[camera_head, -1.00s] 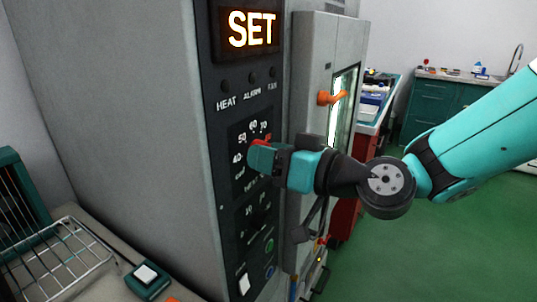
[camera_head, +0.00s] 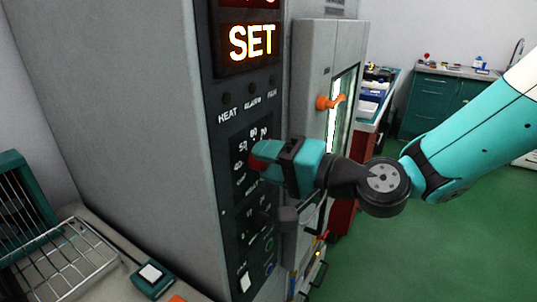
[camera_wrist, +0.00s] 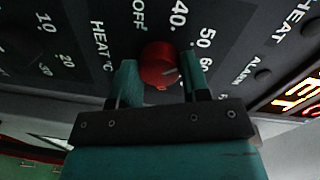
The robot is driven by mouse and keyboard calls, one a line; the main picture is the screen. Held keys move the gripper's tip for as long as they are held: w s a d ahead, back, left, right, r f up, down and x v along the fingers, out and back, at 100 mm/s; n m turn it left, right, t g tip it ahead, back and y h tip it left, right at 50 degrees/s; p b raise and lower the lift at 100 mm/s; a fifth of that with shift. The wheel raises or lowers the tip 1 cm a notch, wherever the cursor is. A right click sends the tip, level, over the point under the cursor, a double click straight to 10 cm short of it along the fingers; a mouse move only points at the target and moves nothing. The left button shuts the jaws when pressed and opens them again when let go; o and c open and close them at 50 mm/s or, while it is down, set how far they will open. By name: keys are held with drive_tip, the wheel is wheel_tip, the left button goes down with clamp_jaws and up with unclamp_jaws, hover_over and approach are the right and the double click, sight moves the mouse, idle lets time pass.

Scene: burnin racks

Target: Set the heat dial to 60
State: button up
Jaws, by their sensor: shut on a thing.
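The red heat dial (camera_wrist: 157,62) is on the dark control panel, between my gripper's two teal fingers in the wrist view. My gripper (camera_wrist: 159,68) is shut on it, one finger at each side. The dial's pale mark points right, towards the right finger, roughly on the 60 side; the exact reading is hard to tell. The scale shows OFF, 40, 50 and 60 (camera_wrist: 205,60). In the head view, my gripper (camera_head: 262,158) covers most of the heat dial (camera_head: 255,161), leaving a red edge visible.
A lit display (camera_head: 251,42) reads SET above the panel. Another dial scale (camera_head: 258,215) and buttons are below. An orange handle (camera_head: 330,102) juts from the neighbouring cabinet. A wire rack (camera_head: 65,260) stands at left; green floor is open at right.

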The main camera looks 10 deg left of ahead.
drive_tip(key=shift+w+d+m+p, duration=0.15)
drive_tip(key=shift+m+p, duration=1.5)
drive_tip(key=shift+m, duration=1.65)
drive_tip(key=o, duration=0.9)
drive_tip(key=shift+w, duration=0.1)
drive_tip(key=shift+g, duration=0.4)
